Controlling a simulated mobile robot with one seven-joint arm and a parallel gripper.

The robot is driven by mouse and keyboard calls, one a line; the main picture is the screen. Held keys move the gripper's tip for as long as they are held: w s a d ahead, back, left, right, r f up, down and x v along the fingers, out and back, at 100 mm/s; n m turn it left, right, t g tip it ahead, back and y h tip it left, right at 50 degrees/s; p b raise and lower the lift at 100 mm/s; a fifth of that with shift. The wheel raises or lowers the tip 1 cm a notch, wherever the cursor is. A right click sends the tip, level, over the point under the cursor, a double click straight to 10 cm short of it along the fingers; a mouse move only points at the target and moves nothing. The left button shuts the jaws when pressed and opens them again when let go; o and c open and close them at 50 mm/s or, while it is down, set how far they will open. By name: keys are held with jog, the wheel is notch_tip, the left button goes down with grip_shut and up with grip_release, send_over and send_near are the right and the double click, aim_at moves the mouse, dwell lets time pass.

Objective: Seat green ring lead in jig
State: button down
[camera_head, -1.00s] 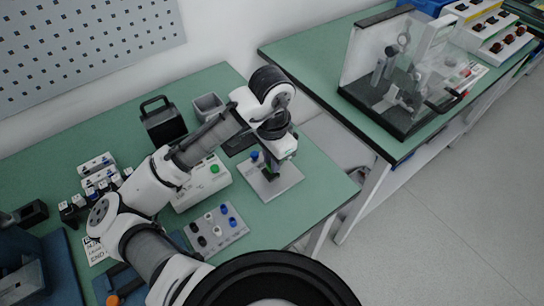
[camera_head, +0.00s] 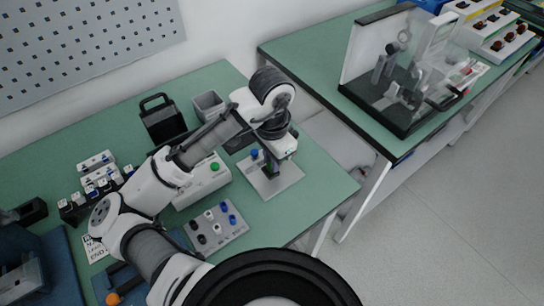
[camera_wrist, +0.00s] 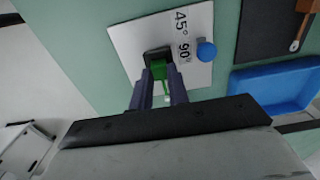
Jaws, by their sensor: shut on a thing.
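The jig is a white plate (camera_head: 284,184) near the right end of the green bench. It also shows in the wrist view (camera_wrist: 125,40), with a "45° 90°" label, a blue knob (camera_wrist: 206,50) and a dark block (camera_wrist: 157,54). My gripper (camera_wrist: 161,77) points down over the plate, its fingers shut on a green part, the green ring lead (camera_wrist: 159,71). The lead's end is at the dark block. I cannot tell whether it is inside the block or just above it. In the head view my wrist partly covers the block.
A white box with a green button (camera_head: 214,167) and a grey plate with coloured pegs (camera_head: 225,232) stand left of the jig. A blue tray (camera_wrist: 275,88) and a dark mat (camera_wrist: 262,35) lie near the jig. The bench's front edge is close.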

jog(key=shift+f, duration=0.3)
dwell(0.4)
jog(key=c, duration=1.3)
grip_release()
notch_tip(320, 180, up, 14)
jog(key=shift+f, duration=0.1)
